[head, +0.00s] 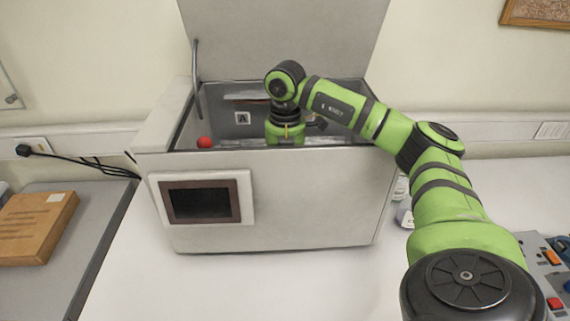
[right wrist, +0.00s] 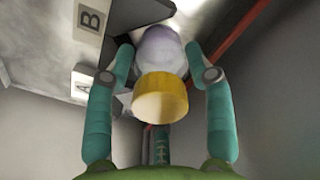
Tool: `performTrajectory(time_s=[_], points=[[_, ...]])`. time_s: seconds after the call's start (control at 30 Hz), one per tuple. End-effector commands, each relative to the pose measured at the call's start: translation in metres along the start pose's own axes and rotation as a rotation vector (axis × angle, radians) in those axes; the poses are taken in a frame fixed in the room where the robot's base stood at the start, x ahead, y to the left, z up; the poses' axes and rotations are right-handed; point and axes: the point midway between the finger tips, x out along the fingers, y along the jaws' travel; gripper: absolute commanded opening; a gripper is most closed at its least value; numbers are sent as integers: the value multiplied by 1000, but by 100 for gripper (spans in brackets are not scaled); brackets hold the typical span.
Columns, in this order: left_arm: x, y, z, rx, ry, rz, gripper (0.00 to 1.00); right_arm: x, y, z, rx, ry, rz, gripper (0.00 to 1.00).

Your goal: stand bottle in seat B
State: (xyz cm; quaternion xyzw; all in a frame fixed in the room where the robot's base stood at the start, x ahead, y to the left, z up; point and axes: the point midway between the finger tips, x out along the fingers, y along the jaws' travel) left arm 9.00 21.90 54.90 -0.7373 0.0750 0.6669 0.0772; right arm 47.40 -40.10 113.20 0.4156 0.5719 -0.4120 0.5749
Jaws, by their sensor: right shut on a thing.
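My right arm reaches over the front wall of the grey open-lidded box (head: 280,200), and its gripper is inside, hidden by that wall in the head view. In the right wrist view my right gripper (right wrist: 164,62) has its teal fingers shut on a bottle (right wrist: 160,47) with a pale lavender body and a yellow cap (right wrist: 160,98). The cap faces the camera. A plate marked B (right wrist: 91,16) is at the upper left, and a plate marked A (right wrist: 83,88) is lower left. Label A (head: 242,118) also shows on the box's inner back wall. The seat under the bottle is hidden. My left gripper is out of view.
The raised lid (head: 285,40) stands behind the opening. A red ball (head: 204,142) is at the box's left front rim. A red bar (right wrist: 232,45) runs right of the bottle. A brown package (head: 38,228) lies far left. The white table before the box is clear.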

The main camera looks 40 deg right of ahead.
Motion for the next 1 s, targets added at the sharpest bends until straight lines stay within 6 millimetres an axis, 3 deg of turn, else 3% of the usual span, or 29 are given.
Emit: performTrajectory(time_s=[0.37,0.4,0.43,0.77,1.0], points=[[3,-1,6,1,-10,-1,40,5,0,0,-1,-1,1,13],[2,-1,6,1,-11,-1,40,4,0,0,-1,0,0,69],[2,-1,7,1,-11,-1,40,4,0,0,-1,0,0,77],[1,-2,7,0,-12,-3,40,3,0,0,-1,0,0,77],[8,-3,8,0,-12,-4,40,-21,2,0,-2,-1,7,77]])
